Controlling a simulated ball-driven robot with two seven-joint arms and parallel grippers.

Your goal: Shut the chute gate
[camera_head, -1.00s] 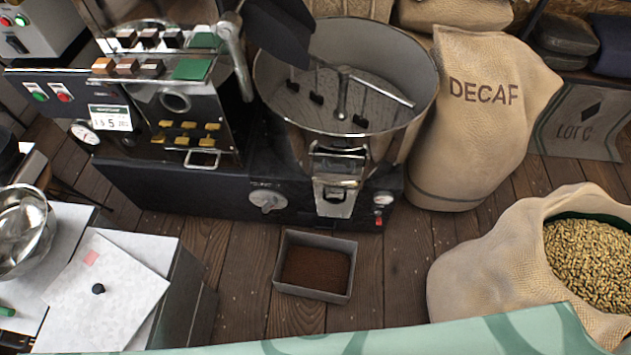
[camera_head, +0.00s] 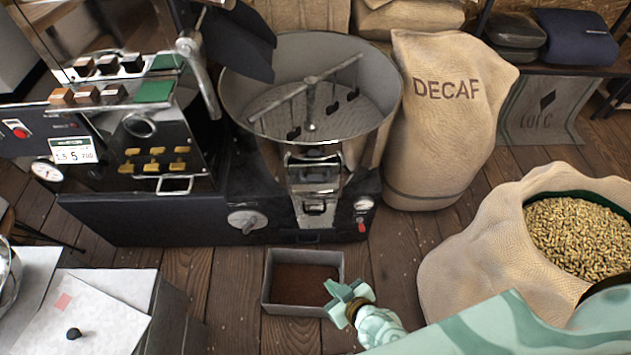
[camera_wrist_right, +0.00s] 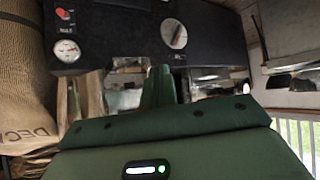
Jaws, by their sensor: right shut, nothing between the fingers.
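The metal chute (camera_head: 316,172) with its gate hardware is on the front of the round cooling tray in the head view. A small handle shows low on the chute. I cannot tell how far the gate stands open. My right gripper (camera_head: 349,299) is shut and empty, below and slightly right of the chute in the picture, by the right front corner of the bin, apart from the chute. Its closed fingers also show in the right wrist view (camera_wrist_right: 158,87), pointing toward the dark machine front. My left gripper is not in view.
A grey bin (camera_head: 268,290) with brown grounds sits on the floor below the chute. A dial knob (camera_head: 246,221) and a red-tipped valve (camera_head: 362,222) flank the chute. The DECAF sack (camera_head: 440,130) and an open bean sack (camera_head: 470,255) stand to the right.

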